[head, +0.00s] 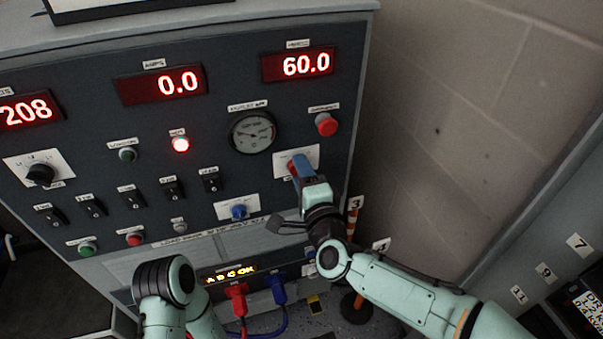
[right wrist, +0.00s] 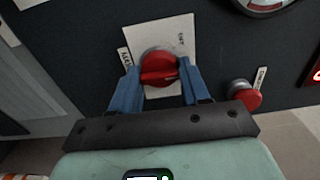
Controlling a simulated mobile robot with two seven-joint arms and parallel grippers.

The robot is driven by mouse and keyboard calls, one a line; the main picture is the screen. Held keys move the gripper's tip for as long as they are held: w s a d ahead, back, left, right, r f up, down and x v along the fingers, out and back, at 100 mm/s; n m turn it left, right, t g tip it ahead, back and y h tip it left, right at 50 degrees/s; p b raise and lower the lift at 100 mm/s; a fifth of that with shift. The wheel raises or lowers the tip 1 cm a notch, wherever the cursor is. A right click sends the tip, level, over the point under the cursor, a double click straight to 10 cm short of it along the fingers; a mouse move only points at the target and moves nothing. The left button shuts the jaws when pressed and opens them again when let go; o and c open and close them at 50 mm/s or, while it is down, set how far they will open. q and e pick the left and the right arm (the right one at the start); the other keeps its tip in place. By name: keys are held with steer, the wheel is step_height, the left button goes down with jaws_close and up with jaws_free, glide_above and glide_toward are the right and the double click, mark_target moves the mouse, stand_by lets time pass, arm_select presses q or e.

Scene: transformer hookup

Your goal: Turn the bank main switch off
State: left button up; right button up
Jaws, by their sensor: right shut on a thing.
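The bank main switch appears to be the red rotary knob on a white plate (head: 310,155) at the right end of the dark panel. In the right wrist view the red knob (right wrist: 158,67) shows with its raised grip bar lying nearly crosswise, pointing toward the fingers. My right gripper (head: 299,168) is at the panel, its blue fingers on either side of the knob and shut on it. In the head view the gripper hides most of the knob. The plate's lettering is too small to read surely. My left gripper is out of the picture; only part of its arm shows.
A red push button (head: 326,124) sits just above the switch, and a round gauge (head: 253,132) is to its left. A blue knob (head: 239,211) is lower left. Red (head: 237,297) and blue (head: 277,288) plugs with cables sit below. The displays read 208, 0.0 and 60.0; a red lamp (head: 180,144) glows.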

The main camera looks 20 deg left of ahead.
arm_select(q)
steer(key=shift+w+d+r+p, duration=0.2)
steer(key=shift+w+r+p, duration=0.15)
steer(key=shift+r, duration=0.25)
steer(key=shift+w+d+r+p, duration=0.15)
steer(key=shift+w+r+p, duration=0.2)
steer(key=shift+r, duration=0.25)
arm_select(e)
steer(key=shift+n, duration=4.4)
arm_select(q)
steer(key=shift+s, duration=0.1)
arm_select(e)
steer(key=o, duration=1.1)
steer(key=shift+c, duration=0.2)
